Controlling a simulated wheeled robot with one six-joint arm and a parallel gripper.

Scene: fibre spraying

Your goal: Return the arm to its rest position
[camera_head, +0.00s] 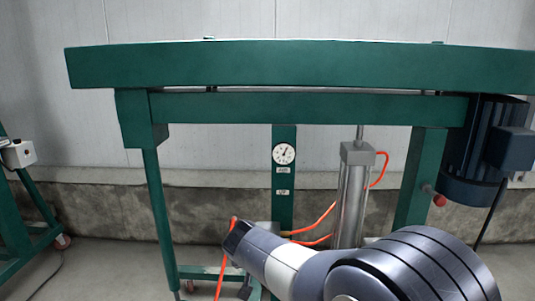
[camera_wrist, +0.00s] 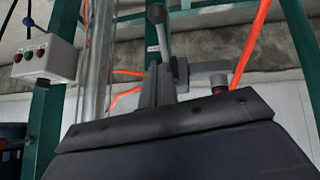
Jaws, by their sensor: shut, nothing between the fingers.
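My arm reaches in from the lower right in the head view, and its dark end segment (camera_head: 238,238) is in front of the green frame's lower middle. The fingertips are not clear in the head view.
A green machine frame (camera_head: 300,66) spans the view. It carries a gauge (camera_head: 284,153), a steel cylinder (camera_head: 352,200) and a dark motor (camera_head: 470,145). Orange hoses (camera_head: 318,220) run near my arm. A white switch box (camera_head: 18,154) is at the left. Floor is open at the lower left.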

